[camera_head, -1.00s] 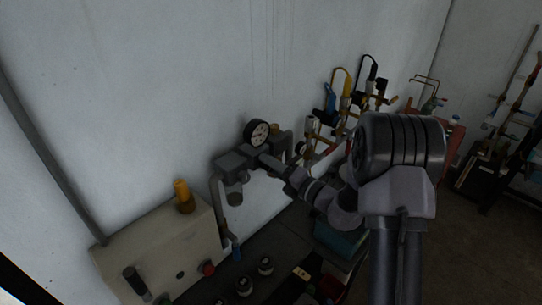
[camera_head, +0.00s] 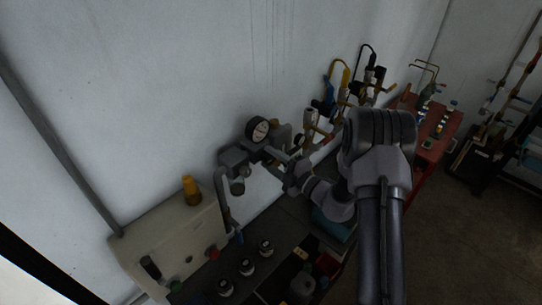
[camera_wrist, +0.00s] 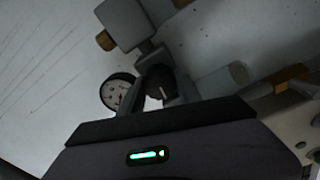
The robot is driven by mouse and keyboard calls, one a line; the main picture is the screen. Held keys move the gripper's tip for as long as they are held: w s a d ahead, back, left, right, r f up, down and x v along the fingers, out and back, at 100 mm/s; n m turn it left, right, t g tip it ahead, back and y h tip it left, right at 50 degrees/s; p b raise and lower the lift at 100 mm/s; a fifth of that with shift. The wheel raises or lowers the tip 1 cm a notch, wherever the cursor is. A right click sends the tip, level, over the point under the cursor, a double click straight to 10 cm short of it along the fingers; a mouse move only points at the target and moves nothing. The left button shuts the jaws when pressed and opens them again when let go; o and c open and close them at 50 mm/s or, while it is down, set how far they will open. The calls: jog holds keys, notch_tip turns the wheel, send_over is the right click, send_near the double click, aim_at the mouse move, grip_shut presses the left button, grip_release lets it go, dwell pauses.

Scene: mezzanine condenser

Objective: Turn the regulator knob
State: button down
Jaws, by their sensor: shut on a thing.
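The regulator is a grey fitting on the wall pipe, with a round white-faced dial gauge (camera_head: 257,130) on it. The gauge also shows in the wrist view (camera_wrist: 118,93). My gripper (camera_head: 277,160) is at the regulator, just below and right of the gauge. In the wrist view, the dark round regulator knob (camera_wrist: 159,82) sits between my two fingertips (camera_wrist: 158,90), and my gripper is shut on it. In the head view the knob is mostly hidden by my fingers.
A beige box (camera_head: 170,245) with an orange-yellow cap (camera_head: 191,188) stands at the lower left. Several small round black-and-white items (camera_head: 247,267) sit on the dark bench below. Hoses and brass valves (camera_head: 345,85) are on the wall behind my arm. A red cart (camera_head: 440,145) stands at right.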

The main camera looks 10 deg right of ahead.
jog(key=shift+m, duration=0.3)
dwell(0.4)
jog(key=c, duration=0.9)
grip_release()
jog(key=shift+o, duration=0.2)
jog(key=b+v, duration=0.3)
jog(key=v, duration=1.4)
jog(key=shift+s+b, duration=0.2)
jog(key=shift+b, duration=0.1)
jog(key=shift+d, duration=0.15)
